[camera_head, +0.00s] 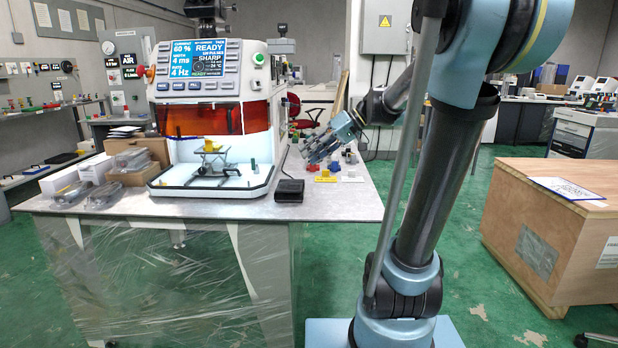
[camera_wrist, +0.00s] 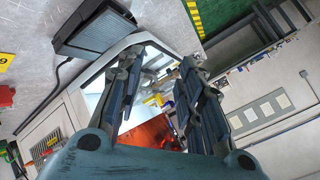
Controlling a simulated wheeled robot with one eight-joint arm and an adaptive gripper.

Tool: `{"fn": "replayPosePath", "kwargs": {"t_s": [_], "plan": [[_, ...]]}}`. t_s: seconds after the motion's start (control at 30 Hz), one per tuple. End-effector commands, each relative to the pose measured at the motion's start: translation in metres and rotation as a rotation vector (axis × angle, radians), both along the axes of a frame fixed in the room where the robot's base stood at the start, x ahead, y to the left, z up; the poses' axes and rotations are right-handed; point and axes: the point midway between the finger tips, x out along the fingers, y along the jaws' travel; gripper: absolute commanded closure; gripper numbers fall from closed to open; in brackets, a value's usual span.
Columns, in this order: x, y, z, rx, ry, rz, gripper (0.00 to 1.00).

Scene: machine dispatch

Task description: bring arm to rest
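My gripper (camera_head: 318,150) is raised at the right of the white machine (camera_head: 257,152), its fingers pointing left over the grey table (camera_head: 340,205). In the wrist view my gripper (camera_wrist: 160,62) has its two fingers spread apart with a clear gap. Nothing is held between them. Through the gap I see the machine's bright tray and orange window (camera_wrist: 150,130) in the background. My arm bends up and over from its base at the right of the head view.
Small yellow (camera_head: 325,177) and grey parts stand on the table below my gripper, beside a black pedal-like box (camera_head: 289,190). A yellow piece (camera_head: 211,146) sits on a small stand in the machine. Boxes and clear packs (camera_head: 95,190) lie left. A wooden crate (camera_head: 540,225) stands right.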

Motion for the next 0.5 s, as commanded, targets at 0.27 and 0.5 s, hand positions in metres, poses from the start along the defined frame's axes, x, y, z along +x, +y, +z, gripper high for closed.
{"fn": "replayPosePath", "kwargs": {"t_s": [0.27, 0.5], "plan": [[-0.071, -0.039, -0.07, -0.25, 0.107, -0.162, 0.66], [-0.124, -0.084, -0.13, -0.457, 0.163, -0.325, 0.66]]}}
